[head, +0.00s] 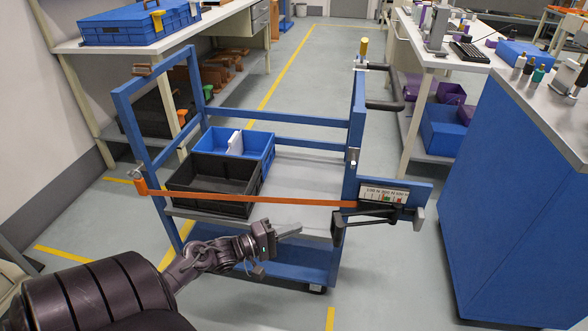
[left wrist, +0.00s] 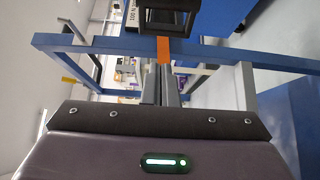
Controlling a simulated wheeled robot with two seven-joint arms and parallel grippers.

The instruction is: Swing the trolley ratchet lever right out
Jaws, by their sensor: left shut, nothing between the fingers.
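The blue trolley (head: 352,130) stands in the middle of the head view. An orange strap (head: 250,198) runs across its front to the black ratchet (head: 400,213) on the right post, beside a marked scale plate (head: 383,195). The black ratchet lever (head: 362,219) sticks out leftward below the strap's end. My left gripper (head: 298,230) is shut and empty, left of the lever and apart from it. In the left wrist view its fingers (left wrist: 160,90) point toward the orange strap (left wrist: 163,50) and black ratchet housing (left wrist: 165,18). My right gripper is not in view.
A blue crate (head: 262,143) and a black crate (head: 212,178) sit on the trolley deck. A blue cabinet (head: 510,200) stands close on the right. A workbench (head: 190,37) is at the back left. Floor in front of the trolley is clear.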

